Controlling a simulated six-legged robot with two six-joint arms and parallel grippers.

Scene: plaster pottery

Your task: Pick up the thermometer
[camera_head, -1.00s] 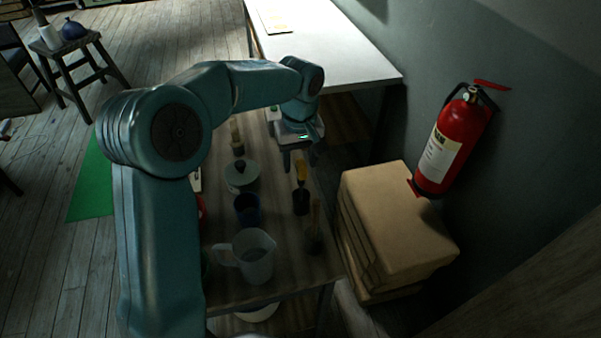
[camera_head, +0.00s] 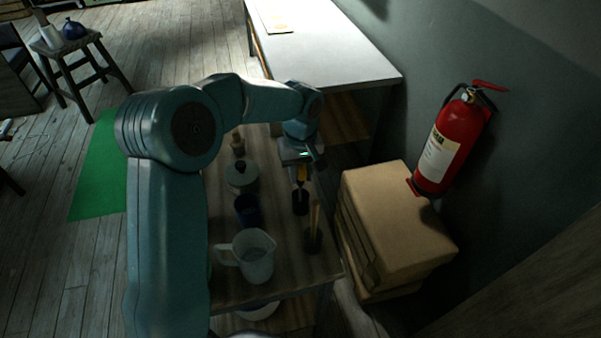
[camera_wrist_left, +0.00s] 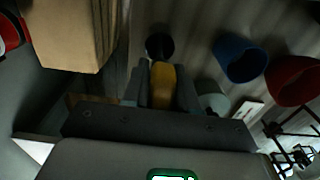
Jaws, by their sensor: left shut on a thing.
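The thermometer (camera_head: 301,173) shows as a yellow upright handle above a small dark cup (camera_head: 301,203) near the table's right edge. In the left wrist view the yellow thermometer (camera_wrist_left: 163,85) lies between the two grey fingers, with the dark cup (camera_wrist_left: 160,46) just past its end. My left gripper (camera_head: 302,172) reaches down from above and is shut on the thermometer. Its lower end is hidden, and I cannot tell whether it is still inside the cup. My right gripper is not in view.
Close by on the wooden table (camera_head: 235,287) stand a holder with a stick (camera_head: 313,238), a clear jug (camera_head: 252,257), a dark blue cup (camera_head: 247,212) and a lidded pot (camera_head: 241,178). Stacked boxes (camera_head: 395,220) and a fire extinguisher (camera_head: 450,145) are to the right. A white-topped table (camera_head: 330,45) stands behind.

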